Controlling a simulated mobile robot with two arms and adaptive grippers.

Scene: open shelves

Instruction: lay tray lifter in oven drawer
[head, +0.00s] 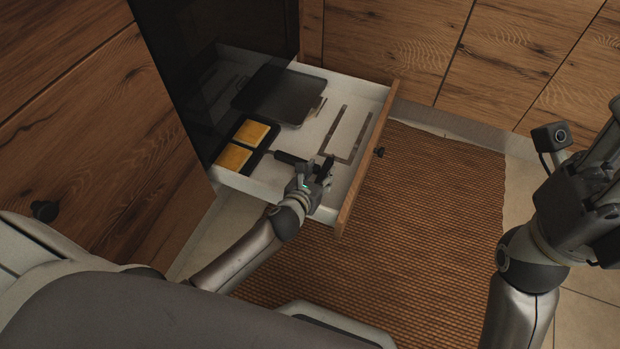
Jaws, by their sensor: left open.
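The oven drawer (358,199) is pulled open below the dark oven front. A thin, brownish U-shaped metal piece (352,160) lies flat on the drawer floor towards its front; it looks like the tray lifter, but I cannot tell for sure. My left gripper (325,170) is open, low over the drawer's near front part, close to the near end of that piece. Whether they touch is unclear. My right gripper (607,150) is outside the drawer at the right edge, partly cut off; its jaws cannot be judged.
A dark flat tray (280,95) lies at the back of the drawer. A woven brown rug (420,220) covers the floor. Wooden cabinets stand around.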

